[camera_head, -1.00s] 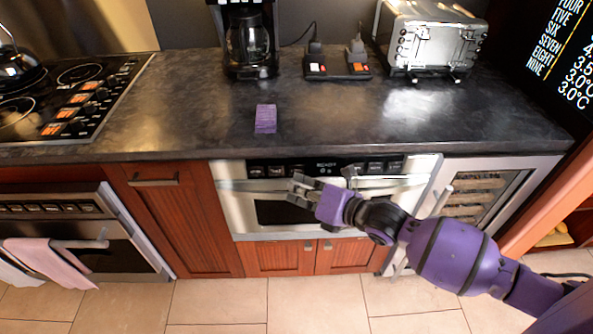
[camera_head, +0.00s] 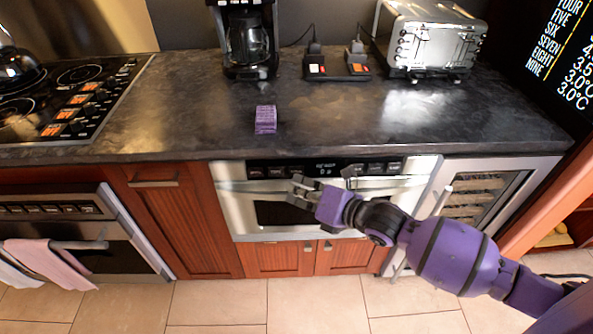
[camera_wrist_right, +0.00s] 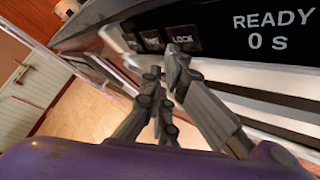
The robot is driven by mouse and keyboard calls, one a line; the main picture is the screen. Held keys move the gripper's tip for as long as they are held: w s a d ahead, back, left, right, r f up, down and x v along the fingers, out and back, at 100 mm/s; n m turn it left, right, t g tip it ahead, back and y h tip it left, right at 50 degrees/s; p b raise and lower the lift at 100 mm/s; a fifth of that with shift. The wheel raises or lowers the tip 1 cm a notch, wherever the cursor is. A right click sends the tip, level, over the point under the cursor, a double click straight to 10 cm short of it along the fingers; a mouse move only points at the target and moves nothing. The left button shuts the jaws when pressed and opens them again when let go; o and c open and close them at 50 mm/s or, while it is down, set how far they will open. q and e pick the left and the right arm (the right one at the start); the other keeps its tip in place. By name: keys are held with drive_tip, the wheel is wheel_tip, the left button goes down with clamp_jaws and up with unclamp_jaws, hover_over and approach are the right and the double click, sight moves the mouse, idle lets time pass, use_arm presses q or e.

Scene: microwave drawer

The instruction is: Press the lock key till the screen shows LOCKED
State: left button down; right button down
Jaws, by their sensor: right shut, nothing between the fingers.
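The microwave drawer (camera_head: 232,200) sits under the counter, with a black key panel (camera_head: 320,168) along its top. In the right wrist view the panel's lock key (camera_wrist_right: 182,39), labelled LOCK, is close to the fingertips. The screen (camera_wrist_right: 270,30) reads READY and 0 s. My right gripper (camera_head: 296,190) is shut and empty in front of the drawer, just below the panel. In the right wrist view its fingertips (camera_wrist_right: 172,68) lie just below the lock key and partly cover that area; I cannot tell whether they touch it. My left gripper is not in view.
The counter (camera_head: 190,110) above holds a purple block (camera_head: 265,119), a coffee maker (camera_head: 247,45) and a toaster (camera_head: 435,38). An oven (camera_head: 95,225) with towels is at the left. A glass-door cabinet (camera_head: 485,195) stands right of the drawer. The floor in front is clear.

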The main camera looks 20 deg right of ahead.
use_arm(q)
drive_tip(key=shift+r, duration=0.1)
use_arm(e)
drive_tip(key=shift+w+d+f, duration=0.1)
drive_tip(key=shift+w, duration=0.3)
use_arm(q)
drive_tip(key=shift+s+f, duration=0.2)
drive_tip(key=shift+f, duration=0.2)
use_arm(e)
drive_tip(key=shift+w+d, duration=0.1)
drive_tip(key=shift+w, duration=0.25)
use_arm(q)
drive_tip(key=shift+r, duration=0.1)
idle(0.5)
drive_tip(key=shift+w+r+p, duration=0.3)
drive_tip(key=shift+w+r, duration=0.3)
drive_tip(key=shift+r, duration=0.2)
use_arm(e)
drive_tip(key=shift+s+a, duration=0.2)
drive_tip(key=shift+s, duration=0.55)
